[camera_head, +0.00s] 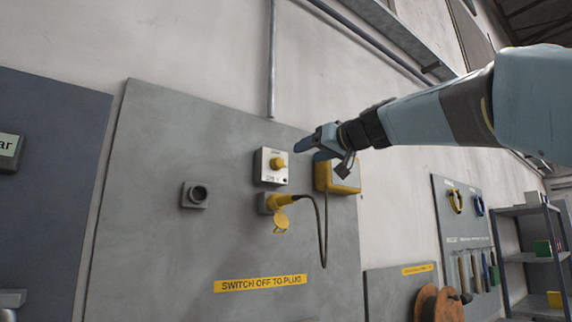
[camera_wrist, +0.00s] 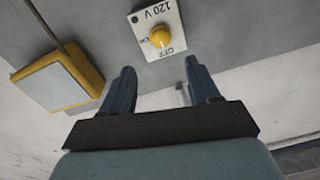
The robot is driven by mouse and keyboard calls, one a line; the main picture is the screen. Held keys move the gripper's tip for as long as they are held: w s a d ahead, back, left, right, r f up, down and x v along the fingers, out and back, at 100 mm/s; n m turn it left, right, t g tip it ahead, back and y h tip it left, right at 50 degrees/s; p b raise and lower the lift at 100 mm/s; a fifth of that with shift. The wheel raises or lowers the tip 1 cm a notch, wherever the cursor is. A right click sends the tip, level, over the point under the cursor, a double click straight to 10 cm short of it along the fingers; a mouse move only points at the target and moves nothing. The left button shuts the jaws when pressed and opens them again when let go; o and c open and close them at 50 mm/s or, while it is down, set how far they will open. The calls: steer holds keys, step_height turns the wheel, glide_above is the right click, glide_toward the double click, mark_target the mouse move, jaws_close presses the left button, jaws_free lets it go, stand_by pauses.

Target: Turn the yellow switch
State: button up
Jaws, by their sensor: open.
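The yellow switch (camera_head: 277,163) is a round knob on a white plate (camera_head: 272,178) fixed to the grey wall panel. In the wrist view the knob (camera_wrist: 160,37) shows upside down on its plate, with "120 V", "ON" and "OFF" lettering; its pale mark points towards "OFF". My gripper (camera_head: 304,144) is up and to the right of the switch in the head view, apart from it. In the wrist view my gripper (camera_wrist: 157,77) has its two fingers spread with nothing between them, and the knob lies beyond the fingertips, roughly centred.
A yellow box (camera_head: 322,175) is on the panel beside the switch, partly behind my gripper. Below the switch, a yellow plug (camera_head: 279,202) with a dark hanging cable (camera_head: 325,235) sits in its socket. A grey socket (camera_head: 194,195) is to the left.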

mark_target(281, 163)
steer(key=x, duration=1.1)
steer(key=shift+w+a, duration=0.2)
steer(key=shift+w, duration=0.1)
steer(key=shift+c, duration=0.2)
